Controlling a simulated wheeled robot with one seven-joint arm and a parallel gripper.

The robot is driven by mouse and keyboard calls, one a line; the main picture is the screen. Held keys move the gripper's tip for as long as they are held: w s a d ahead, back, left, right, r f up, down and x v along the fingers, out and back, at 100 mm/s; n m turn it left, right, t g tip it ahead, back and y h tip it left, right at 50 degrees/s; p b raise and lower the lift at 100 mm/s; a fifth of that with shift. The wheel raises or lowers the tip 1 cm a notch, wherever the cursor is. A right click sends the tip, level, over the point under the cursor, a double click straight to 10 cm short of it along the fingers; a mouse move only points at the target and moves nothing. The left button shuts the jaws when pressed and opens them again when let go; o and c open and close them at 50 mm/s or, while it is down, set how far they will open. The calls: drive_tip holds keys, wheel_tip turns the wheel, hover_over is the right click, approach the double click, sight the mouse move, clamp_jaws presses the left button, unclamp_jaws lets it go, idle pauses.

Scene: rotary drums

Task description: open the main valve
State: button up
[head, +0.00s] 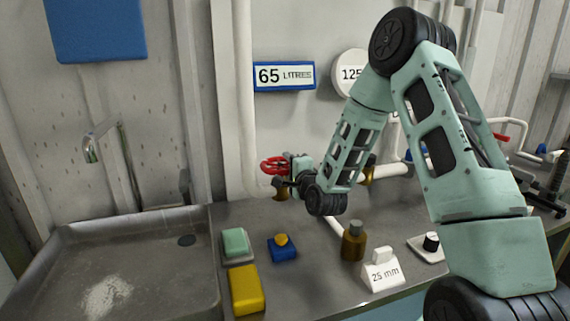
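A red valve handwheel (271,165) shows at the back of the counter, near the foot of a thick white vertical pipe. Which valve is the main one carries no readable mark here. My arm reaches down from the right, and my gripper (281,183) is close beside the red wheel, just below and to its right. The gripper is small and dark in this view. Its fingertips overlap the valve, so I cannot tell whether they touch it or how far apart they are. My wrist hides part of the valve's body and piping.
A sink (130,225) with a tap (92,150) is at the left. A red lever (501,137) is at the right.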

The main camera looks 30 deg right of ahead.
clamp_jaws()
drive_tip(key=shift+y, duration=0.3)
drive_tip(key=shift+w+d+n+y+b, duration=0.15)
drive_tip(key=shift+n+y+b, duration=0.1)
drive_tip(key=shift+n+y, duration=0.5)
drive_tip(key=shift+w+d+n+y+b, duration=0.1)
drive_tip(key=shift+n+y+b, duration=0.1)
drive_tip(key=shift+n+y, duration=0.55)
drive_tip(key=n+y+p, duration=0.1)
drive_tip(key=y, duration=0.2)
drive_tip(key=shift+w, duration=0.2)
drive_tip(key=shift+w+n+g+y+p, duration=0.15)
drive_tip(key=shift+n+g+y+p, duration=0.2)
drive_tip(key=shift+n+y, duration=0.8)
drive_tip(key=shift+y, duration=0.35)
drive_tip(key=shift+f, duration=0.1)
